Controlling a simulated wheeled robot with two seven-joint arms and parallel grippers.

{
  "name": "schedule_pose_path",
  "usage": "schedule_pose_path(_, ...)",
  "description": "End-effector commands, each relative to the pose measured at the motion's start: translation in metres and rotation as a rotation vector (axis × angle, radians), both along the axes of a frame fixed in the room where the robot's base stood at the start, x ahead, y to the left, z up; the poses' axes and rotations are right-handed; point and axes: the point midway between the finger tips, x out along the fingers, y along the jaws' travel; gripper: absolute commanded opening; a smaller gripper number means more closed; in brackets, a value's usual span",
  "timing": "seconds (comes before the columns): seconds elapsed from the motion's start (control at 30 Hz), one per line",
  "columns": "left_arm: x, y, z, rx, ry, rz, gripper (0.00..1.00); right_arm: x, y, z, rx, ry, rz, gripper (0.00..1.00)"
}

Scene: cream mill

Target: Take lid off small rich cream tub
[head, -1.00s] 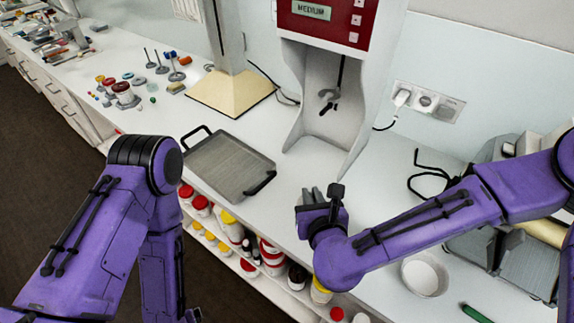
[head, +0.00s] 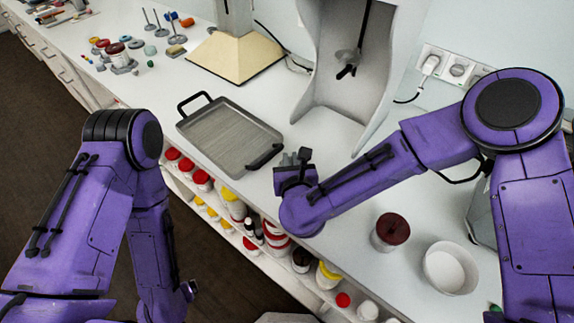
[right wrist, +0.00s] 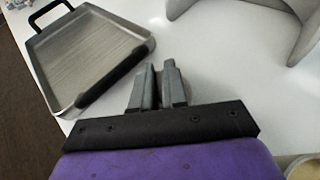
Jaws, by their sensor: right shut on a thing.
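A small jar with a dark red lid (head: 391,230) stands upright on the white counter, right of my right forearm; I cannot read its label. Its lid is on. Tubs with red and yellow lids (head: 232,205) stand on the shelf below the counter edge. My right gripper (head: 295,158) is over the counter beside the tray, apart from the jar. In the right wrist view its grey fingers (right wrist: 157,82) are close together; whatever they grip is too small or hidden to make out. My left arm hangs low at the left; its gripper end (head: 188,290) barely shows, fingers hidden.
A grey metal tray with black handles (head: 225,135) lies left of my right gripper. A white bowl (head: 450,268) stands right of the jar. A white machine (head: 345,110) stands at the back. Weights and small pots (head: 118,55) crowd the far left counter.

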Motion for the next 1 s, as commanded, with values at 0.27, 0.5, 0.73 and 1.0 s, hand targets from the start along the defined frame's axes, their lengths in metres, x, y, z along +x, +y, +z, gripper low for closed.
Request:
schedule_pose_path(0.27, 0.001, 0.000, -0.007, 0.000, -0.001, 0.000, 0.94, 0.001, 0.001, -0.010, 0.001, -0.001, 0.002, 0.00)
schedule_pose_path(0.5, 0.001, 0.000, -0.012, 0.000, -0.001, 0.000, 0.94, 0.000, 0.001, -0.014, 0.001, -0.002, 0.002, 0.32)
schedule_pose_path(0.73, 0.001, 0.000, -0.012, 0.000, -0.001, 0.000, 0.94, 0.000, -0.001, -0.014, 0.000, -0.001, -0.001, 0.38)
schedule_pose_path(1.0, 0.001, 0.000, -0.019, 0.000, -0.001, 0.000, 0.94, -0.030, -0.006, -0.001, 0.001, -0.001, 0.002, 0.38)
